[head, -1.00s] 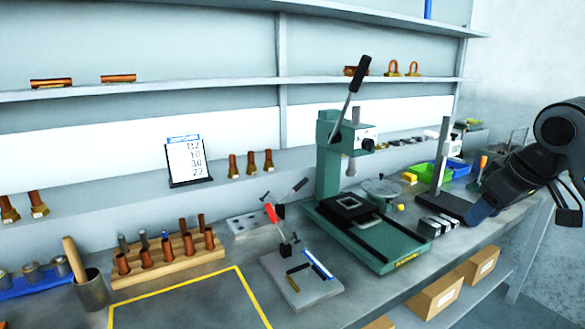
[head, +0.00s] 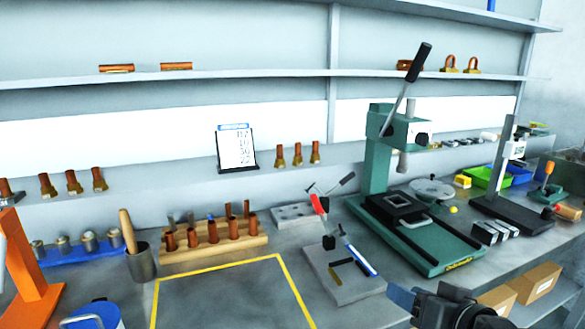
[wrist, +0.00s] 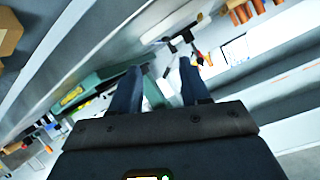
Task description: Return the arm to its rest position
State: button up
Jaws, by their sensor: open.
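My arm's end shows at the bottom right of the head view, in front of the bench's front edge, with one dark blue finger (head: 401,296) visible. In the wrist view my gripper (wrist: 160,82) has its two dark blue fingers spread apart with nothing between them. The view there is steeply tilted, with the green press (wrist: 90,92) to the left and behind the fingers. No object is held. The rest of the arm is mostly outside the head view.
The green lever press (head: 385,165) and a grey toggle-clamp plate (head: 345,285) stand on the bench near my gripper. Cardboard boxes (head: 533,284) sit on the shelf below. A yellow-outlined area (head: 225,295) of the bench is clear.

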jog(key=s+a+f+m+h+b, duration=0.1)
jog(key=s+f, duration=0.3)
jog(key=s, duration=0.3)
jog(key=s+a+f+m+t+h, duration=0.1)
jog(key=s+a+f+h, duration=0.15)
jog(key=s, duration=0.45)
jog(key=s+a+f+m+b, duration=0.1)
jog(key=s+f, duration=0.4)
jog(key=s, duration=0.3)
jog(key=s+d+r+n+b, duration=0.1)
jog(key=s+d+r+n, duration=0.1)
jog(key=s, duration=0.8)
jog(key=s+d+r+n+t+b, duration=0.1)
jog(key=s+d+r+n, duration=0.1)
jog(key=s, duration=0.8)
jog(key=shift+d+r+h, duration=0.3)
jog(key=shift+d+h, duration=0.05)
jog(key=shift+d, duration=0.45)
